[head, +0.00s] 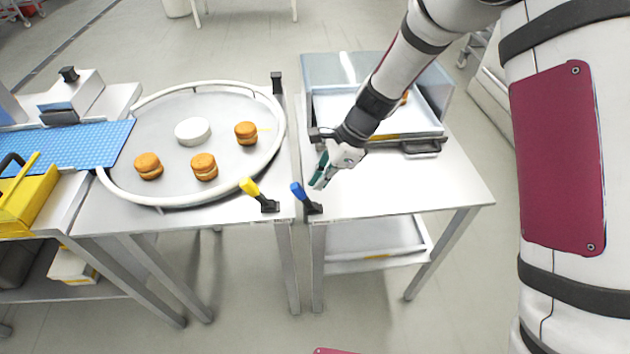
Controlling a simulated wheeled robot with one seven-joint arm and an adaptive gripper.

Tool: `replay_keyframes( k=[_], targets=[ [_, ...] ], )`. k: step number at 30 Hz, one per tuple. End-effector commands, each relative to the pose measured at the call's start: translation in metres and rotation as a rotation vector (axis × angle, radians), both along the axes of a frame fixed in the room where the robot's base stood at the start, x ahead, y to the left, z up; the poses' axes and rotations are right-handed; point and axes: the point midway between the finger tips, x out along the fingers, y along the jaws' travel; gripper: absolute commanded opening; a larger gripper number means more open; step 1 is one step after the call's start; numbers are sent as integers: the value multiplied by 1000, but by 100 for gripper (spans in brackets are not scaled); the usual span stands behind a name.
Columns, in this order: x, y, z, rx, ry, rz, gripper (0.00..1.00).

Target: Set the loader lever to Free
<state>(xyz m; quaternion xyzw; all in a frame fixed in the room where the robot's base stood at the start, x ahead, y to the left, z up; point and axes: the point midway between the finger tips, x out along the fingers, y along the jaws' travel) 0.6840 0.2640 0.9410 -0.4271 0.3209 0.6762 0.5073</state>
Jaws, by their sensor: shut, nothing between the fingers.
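Two small levers stand at the front edges of the tables, each on a black base. The yellow-handled lever (249,188) is on the left table and leans left. The blue-handled lever (298,191) is on the right table and also leans left. I cannot tell which is the loader lever, and no Free marking is readable. My gripper (318,183) is shut and empty, just right of the blue handle, apart from it as far as this view shows.
A round railed tray (228,112) holds several filled rounds (204,167) and a white disc (193,131). A blue belt (95,146) and a yellow bin (28,200) are at left. A clear-sided tray box (330,68) stands behind my gripper. The right table's front right is bare.

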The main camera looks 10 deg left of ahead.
Motion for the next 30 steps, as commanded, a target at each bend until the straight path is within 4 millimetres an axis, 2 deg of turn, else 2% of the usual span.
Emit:
replay_keyframes(
  k=[3, 9, 15, 21, 30],
  targets=[
    [2, -20, 13, 0, -3, -4, 0],
    [9, -34, 54, 0, -8, 0, 0],
    [11, -46, 86, 0, -4, -1, 0],
    [13, -51, 101, -1, -4, 0, 0],
    [12, -52, 102, -1, -1, 0, 0]
  ],
)
